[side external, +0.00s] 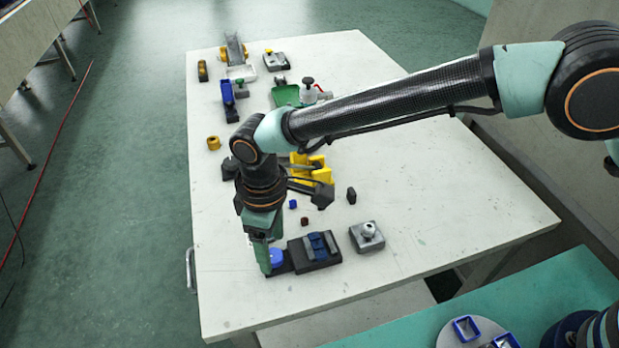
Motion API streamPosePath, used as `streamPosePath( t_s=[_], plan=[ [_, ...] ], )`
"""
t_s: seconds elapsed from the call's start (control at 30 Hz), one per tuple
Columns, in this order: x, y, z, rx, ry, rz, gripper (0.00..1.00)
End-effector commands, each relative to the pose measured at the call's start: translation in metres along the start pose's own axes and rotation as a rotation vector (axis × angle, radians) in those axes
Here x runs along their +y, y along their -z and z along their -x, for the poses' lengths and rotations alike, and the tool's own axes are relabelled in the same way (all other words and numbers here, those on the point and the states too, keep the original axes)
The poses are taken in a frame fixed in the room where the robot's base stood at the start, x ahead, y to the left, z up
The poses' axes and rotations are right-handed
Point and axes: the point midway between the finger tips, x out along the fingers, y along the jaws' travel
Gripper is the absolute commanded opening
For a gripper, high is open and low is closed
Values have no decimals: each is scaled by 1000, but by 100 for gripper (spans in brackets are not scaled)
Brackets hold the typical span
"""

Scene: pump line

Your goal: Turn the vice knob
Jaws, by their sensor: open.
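The vice is a dark block (301,262) with blue jaws (318,243) on top, lying near the front of the white table. The blue round vice knob (277,257) is at its left end. My gripper (268,258) points down at the knob with its green fingers open. One finger shows at the left of the knob, very close to it. I cannot tell whether it touches. The other finger is mostly hidden, and part of the knob may be covered by the gripper.
Several other fixtures stand at the far end. The table's right side is clear.

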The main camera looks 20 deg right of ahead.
Motion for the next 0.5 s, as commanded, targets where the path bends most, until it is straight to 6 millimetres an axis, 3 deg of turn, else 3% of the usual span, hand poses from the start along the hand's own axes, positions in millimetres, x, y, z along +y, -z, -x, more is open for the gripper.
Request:
streamPosePath(
  t_s=[0.5],
  plan=[
    [0, 1, 93, 3, 0, 3, 71]
  ],
)
